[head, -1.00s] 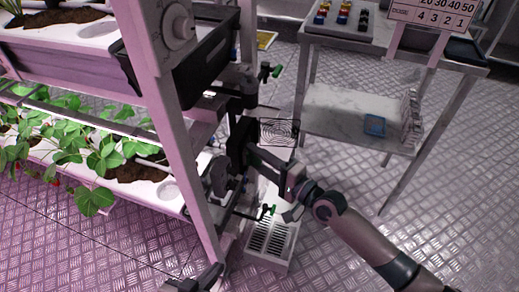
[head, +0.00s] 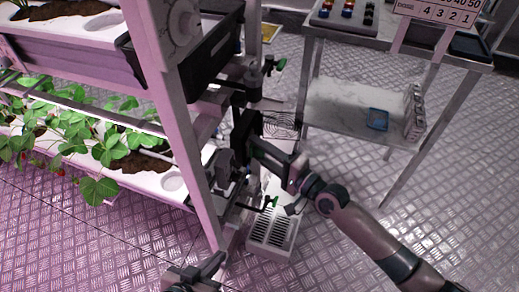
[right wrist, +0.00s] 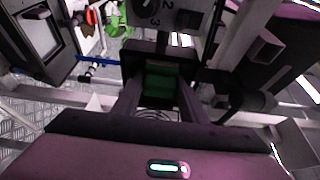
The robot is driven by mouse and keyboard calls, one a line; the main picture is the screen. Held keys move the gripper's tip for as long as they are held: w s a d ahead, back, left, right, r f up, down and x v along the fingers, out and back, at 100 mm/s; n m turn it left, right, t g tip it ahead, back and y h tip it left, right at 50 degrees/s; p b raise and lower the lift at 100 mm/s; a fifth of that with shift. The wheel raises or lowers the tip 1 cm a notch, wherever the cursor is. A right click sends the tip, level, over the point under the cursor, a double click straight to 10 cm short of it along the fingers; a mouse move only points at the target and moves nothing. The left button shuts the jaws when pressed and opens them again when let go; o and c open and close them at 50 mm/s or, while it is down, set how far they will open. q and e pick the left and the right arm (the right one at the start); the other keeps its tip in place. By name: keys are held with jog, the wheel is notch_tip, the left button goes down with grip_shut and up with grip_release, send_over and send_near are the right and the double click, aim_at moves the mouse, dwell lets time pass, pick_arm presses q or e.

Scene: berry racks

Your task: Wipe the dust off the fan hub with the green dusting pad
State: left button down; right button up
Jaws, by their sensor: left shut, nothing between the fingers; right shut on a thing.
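My right gripper (right wrist: 160,95) is shut on the green dusting pad (right wrist: 160,82), seen between its fingers in the right wrist view. In the head view this gripper (head: 247,128) is beside the rack post, and the pad is hidden there. A round wire fan guard (head: 281,124) shows just right of this gripper; part of its rings also shows below the pad in the right wrist view (right wrist: 157,115). I cannot make out the hub or any dust, nor whether the pad touches it. My left gripper (head: 215,264) is shut and empty, low in front of the rack.
A white plant rack (head: 180,130) with strawberry plants (head: 95,150) fills the left. A slotted white box (head: 272,232) stands on the floor below my right gripper. A two-level table (head: 345,108) at the right holds a blue tray (head: 378,119). The metal floor at the right is open.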

jog(key=w+b, duration=0.1)
jog(key=w+d+b, duration=0.1)
jog(key=w, duration=0.1)
jog(key=shift+w, duration=0.25)
dwell(0.4)
jog(key=shift+w+d+f+b, duration=0.1)
jog(key=shift+w+d+b, duration=0.1)
jog(key=shift+w+b, duration=0.35)
jog(key=shift+w+d+b, duration=0.15)
jog(key=shift+w+b, duration=0.3)
jog(key=shift+b, duration=0.1)
jog(key=shift+w+d+b, duration=0.25)
jog(key=shift+w+b, duration=0.2)
jog(key=shift+w, duration=0.2)
